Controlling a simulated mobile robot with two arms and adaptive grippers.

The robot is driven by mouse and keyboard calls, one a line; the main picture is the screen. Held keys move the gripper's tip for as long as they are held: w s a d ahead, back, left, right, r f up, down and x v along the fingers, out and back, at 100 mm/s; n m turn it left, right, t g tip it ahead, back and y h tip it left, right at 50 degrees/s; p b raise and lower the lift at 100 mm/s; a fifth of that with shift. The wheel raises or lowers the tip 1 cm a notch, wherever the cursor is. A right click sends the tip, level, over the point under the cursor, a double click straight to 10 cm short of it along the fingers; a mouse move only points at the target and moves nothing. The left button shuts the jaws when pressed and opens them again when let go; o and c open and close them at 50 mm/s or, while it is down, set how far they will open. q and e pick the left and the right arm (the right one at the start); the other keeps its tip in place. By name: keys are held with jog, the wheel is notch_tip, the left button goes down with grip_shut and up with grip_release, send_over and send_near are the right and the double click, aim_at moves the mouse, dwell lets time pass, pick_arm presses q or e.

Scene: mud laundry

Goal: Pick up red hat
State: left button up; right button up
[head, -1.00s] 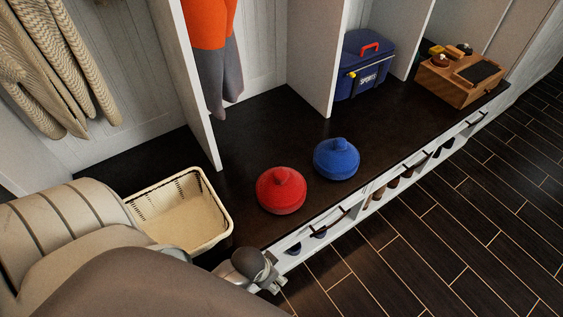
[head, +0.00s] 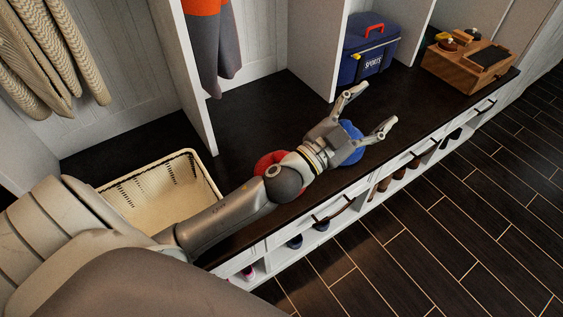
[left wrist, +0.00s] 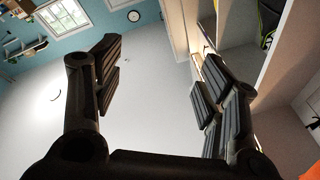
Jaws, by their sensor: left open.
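The red hat (head: 268,160) lies on the dark bench top in the head view, mostly hidden behind my left wrist and forearm. The blue hat (head: 350,155) lies to its right, partly covered by my left gripper. My left gripper (head: 371,108) is open and empty, with its fingers spread above and past the blue hat, pointing right. In the left wrist view the open fingers (left wrist: 165,85) have nothing between them, and no hat shows there. My right gripper is not in view.
A cream basket (head: 207,172) stands left on the bench (head: 262,112). A blue sports box (head: 368,52) and a wooden box (head: 462,70) stand at the back right. White dividers (head: 188,75) rise from the bench. Shoes sit in cubbies below the front edge.

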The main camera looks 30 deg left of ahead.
pick_arm(q)
jog(key=d+r+m+g+h, duration=0.2)
jog(key=d+m+g+h, duration=0.2)
jog(key=d+m+h, duration=0.3)
jog(key=m+g+y, duration=0.6)
jog(key=g+y, duration=0.8)
jog(key=g, duration=0.2)
send_near(280, 152)
jog(key=shift+w+a+f, duration=0.25)
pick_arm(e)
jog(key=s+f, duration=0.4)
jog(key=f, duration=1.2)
pick_arm(q)
notch_tip(280, 152, down, 5)
jog(key=shift+r+b, duration=0.15)
jog(key=shift+b, duration=0.2)
jog(key=f, duration=0.5)
jog(key=shift+s+d+f+b, duration=0.2)
jog(key=shift+d+f+b, duration=0.05)
jog(key=shift+f+b, duration=0.1)
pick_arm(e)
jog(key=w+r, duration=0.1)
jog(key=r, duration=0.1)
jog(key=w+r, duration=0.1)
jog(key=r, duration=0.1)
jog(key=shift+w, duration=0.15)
